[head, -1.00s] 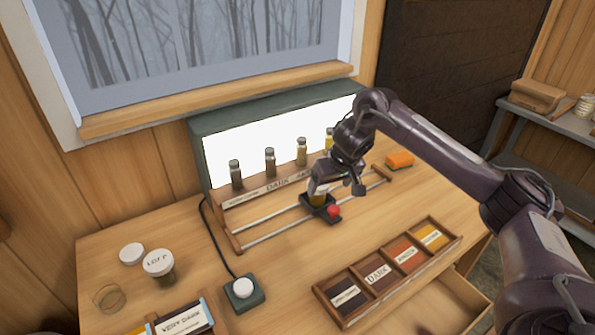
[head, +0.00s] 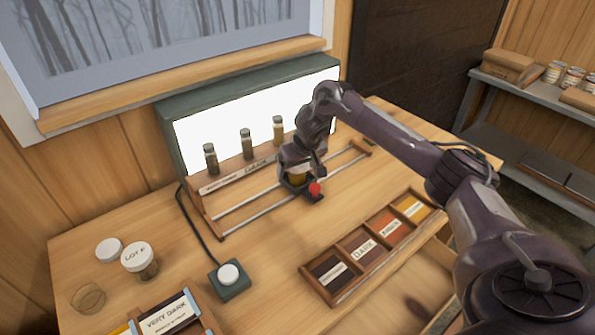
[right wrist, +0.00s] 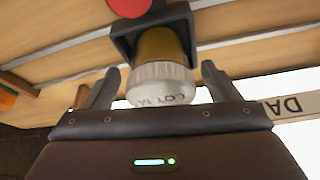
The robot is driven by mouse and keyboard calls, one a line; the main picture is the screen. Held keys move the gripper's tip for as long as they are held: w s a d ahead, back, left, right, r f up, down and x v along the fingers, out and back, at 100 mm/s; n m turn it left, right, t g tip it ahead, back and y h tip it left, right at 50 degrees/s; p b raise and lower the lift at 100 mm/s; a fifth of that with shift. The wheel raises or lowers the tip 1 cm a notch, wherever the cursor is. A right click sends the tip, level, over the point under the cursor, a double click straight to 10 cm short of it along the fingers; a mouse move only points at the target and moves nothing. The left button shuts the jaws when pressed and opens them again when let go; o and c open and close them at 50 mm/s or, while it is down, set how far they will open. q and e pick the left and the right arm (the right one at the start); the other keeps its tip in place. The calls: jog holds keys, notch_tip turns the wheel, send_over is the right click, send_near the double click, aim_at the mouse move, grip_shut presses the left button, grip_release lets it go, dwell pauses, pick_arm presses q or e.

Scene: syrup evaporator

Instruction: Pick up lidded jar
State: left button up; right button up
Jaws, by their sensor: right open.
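A lidded jar marked LOT M (right wrist: 162,84) shows in the right wrist view, with a pale lid and amber contents. It sits in a dark square holder (right wrist: 123,45) with a red knob. In the head view only a little of the amber jar (head: 298,178) shows in the holder (head: 312,196); my gripper hides the rest. My right gripper (right wrist: 160,72) is open, its fingers on either side of the lid with visible gaps. It also shows in the head view (head: 300,168). Another lidded jar, marked LOT P (head: 138,258), stands at the table's left. My left gripper is not in view.
The holder rides on metal rails (head: 258,205) before a bright light box (head: 195,125) with several sample vials. A divided colour tray (head: 370,245) lies in front. A button box (head: 229,280), a loose white lid (head: 109,249) and a glass (head: 88,297) stand left.

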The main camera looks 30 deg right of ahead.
jog(key=c, duration=1.2)
